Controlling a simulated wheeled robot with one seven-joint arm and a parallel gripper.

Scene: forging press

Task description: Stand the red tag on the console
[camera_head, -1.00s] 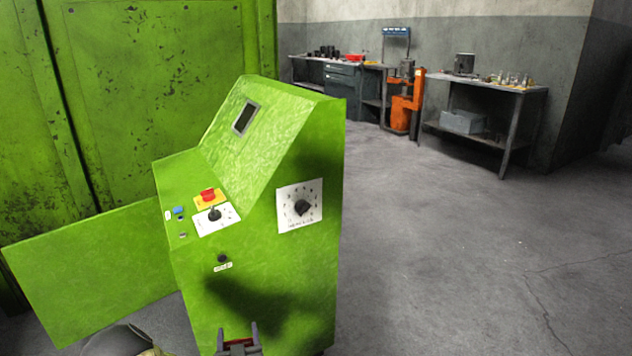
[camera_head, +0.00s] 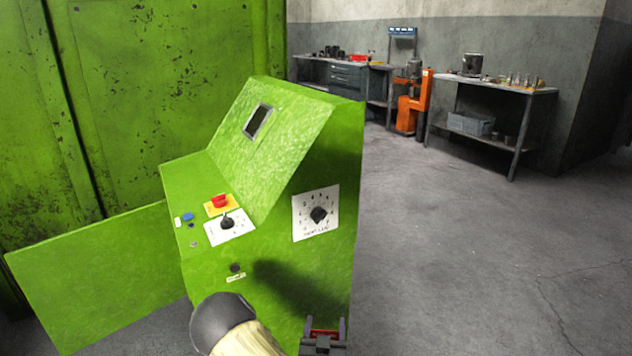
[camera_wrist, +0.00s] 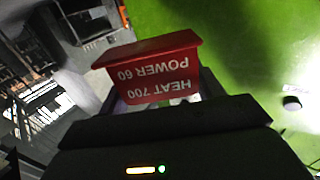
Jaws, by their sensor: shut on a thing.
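The red tag (camera_wrist: 152,68) is between the fingers of my gripper (camera_wrist: 155,90) in the wrist view. It reads "HEAT 700 POWER 60", upside down in that picture. In the head view my gripper (camera_head: 324,332) is low in front of the console's lower right front, with a bit of the red tag (camera_head: 323,334) between its fingers. The green console (camera_head: 215,290) has a sloped upper panel and a lower control ledge. Its green side also fills the right of the wrist view (camera_wrist: 240,40). The tag is held apart from the ledge.
The ledge carries a red button (camera_head: 220,201) on a yellow plate, a black selector (camera_head: 227,222) and a blue button (camera_head: 188,216). A dial (camera_head: 318,214) is on the console's side. Workbenches (camera_head: 490,84) and an orange machine (camera_head: 411,105) stand far back. Open floor lies right.

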